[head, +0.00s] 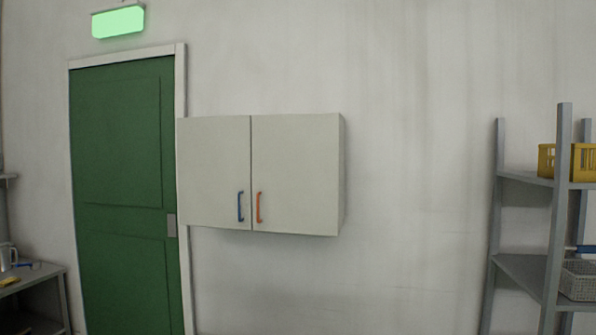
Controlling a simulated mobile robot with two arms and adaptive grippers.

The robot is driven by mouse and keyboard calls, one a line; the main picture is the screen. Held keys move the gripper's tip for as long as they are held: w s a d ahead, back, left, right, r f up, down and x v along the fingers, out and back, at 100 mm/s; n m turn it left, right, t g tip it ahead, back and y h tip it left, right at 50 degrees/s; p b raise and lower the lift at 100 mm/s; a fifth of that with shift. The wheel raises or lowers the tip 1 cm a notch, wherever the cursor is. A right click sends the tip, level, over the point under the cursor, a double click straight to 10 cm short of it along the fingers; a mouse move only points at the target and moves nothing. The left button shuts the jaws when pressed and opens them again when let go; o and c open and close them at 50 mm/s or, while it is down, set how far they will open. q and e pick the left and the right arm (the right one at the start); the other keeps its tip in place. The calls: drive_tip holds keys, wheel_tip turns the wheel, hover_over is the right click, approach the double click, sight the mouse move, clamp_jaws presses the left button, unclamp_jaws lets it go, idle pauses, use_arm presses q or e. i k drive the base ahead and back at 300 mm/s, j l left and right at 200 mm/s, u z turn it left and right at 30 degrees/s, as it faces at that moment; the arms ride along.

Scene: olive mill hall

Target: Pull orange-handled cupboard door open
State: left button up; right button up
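A pale grey-white wall cupboard with two doors hangs on the wall in the middle of the head view. Its right door (297,172) has an orange handle (259,207) low near its left edge. Its left door (214,170) has a blue handle (240,206) low near its right edge. Both doors look shut, with a thin dark seam between them. Neither of my grippers is in view.
A green door (123,190) in a pale frame stands left of the cupboard, under a lit green sign (118,22). A grey shelf rack (524,265) with a yellow crate (570,162) and a wire basket (577,281) stands at right. A table (40,277) holds small items at lower left.

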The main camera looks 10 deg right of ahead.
sight(296, 158)
drive_tip(key=i+u, duration=0.15)
drive_tip(key=i, duration=0.25)
drive_tip(key=i+l+u, duration=0.1)
drive_tip(key=i, duration=0.25)
drive_tip(key=i+l+u, duration=0.15)
drive_tip(key=i, duration=0.25)
